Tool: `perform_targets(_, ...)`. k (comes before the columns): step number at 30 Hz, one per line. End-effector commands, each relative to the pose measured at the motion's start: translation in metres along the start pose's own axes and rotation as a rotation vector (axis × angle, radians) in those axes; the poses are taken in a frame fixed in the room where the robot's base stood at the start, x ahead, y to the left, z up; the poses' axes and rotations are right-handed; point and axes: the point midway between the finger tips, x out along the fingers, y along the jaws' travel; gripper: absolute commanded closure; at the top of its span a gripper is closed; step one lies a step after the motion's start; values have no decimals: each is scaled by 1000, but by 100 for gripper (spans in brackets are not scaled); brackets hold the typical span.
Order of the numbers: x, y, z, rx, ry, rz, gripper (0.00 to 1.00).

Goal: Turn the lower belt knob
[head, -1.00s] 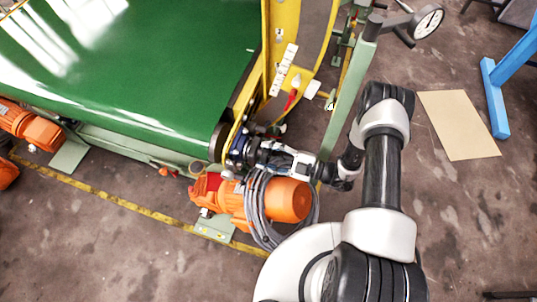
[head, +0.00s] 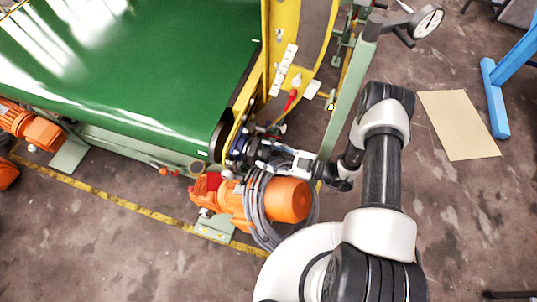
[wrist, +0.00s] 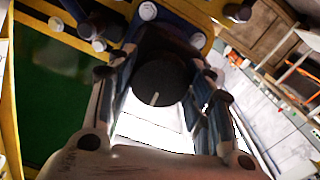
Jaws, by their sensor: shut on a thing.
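The lower belt knob (wrist: 161,84) is a dark round knob with a short white mark on its face, in the middle of the wrist view. My gripper (wrist: 158,92) is shut on it, with one finger on either side. In the head view my gripper (head: 247,150) reaches left to the yellow frame at the belt's lower right corner. The knob is hidden there behind the gripper. The green belt (head: 130,70) fills the upper left of the head view.
An orange motor (head: 285,200) with coiled grey cable sits just below my gripper. The yellow frame (head: 267,60) and a green post (head: 345,100) rise close by. A red-handled valve (head: 292,98) is above. Floor at lower left is mostly clear.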

Motion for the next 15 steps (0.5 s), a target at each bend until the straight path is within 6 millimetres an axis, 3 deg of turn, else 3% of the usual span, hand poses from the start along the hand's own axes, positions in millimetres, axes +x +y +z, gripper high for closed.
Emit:
perform_targets(8, 0, 0, 0, 0, 0, 0, 77)
perform_targets(9, 0, 0, 0, 0, 0, 0, 51)
perform_targets(15, 0, 0, 0, -1, 0, 0, 38)
